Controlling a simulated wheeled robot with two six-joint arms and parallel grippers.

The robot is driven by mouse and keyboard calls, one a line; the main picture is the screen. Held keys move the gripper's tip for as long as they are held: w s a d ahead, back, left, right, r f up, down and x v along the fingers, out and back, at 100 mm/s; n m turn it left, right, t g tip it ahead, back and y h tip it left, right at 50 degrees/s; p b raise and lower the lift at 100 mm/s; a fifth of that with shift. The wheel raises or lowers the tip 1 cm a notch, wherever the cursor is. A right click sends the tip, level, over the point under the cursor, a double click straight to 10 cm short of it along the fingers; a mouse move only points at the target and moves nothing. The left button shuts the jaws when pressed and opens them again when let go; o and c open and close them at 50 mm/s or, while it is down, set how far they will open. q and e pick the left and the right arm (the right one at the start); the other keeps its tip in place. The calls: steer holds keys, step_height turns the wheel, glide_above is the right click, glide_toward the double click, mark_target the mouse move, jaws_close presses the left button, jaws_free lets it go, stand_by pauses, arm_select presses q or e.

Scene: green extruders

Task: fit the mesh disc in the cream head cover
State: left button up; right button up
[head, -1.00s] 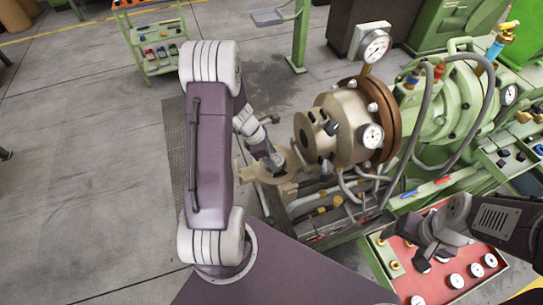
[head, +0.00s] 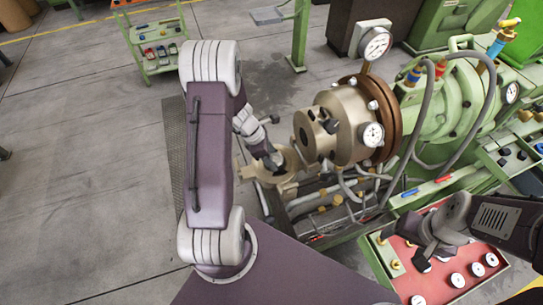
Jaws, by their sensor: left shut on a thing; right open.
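The cream head cover (head: 287,181), a tan ring with lugs, stands swung out at the front left of the extruder head (head: 343,120). My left gripper (head: 274,161) is at the cover's opening, over its inner side. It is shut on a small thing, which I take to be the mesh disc. The fingers and the small size hide the disc, so I cannot tell whether it touches the cover's seat. My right gripper (head: 432,243) is open and empty above the red tray (head: 437,283) at the lower right.
The red tray holds several white round gauges and brass fittings. Dial gauges (head: 371,135) and grey hoses (head: 412,150) stand out around the extruder head. Pipes and a green machine frame lie below it. A green trolley (head: 156,50) stands at the back left. The floor at left is clear.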

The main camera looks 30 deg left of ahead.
stand_by(0.4)
arm_select(q)
steer(key=shift+f+b, duration=0.45)
steer(key=shift+f, duration=0.05)
steer(key=shift+f+b, duration=0.35)
steer(key=shift+s+d+f, duration=0.1)
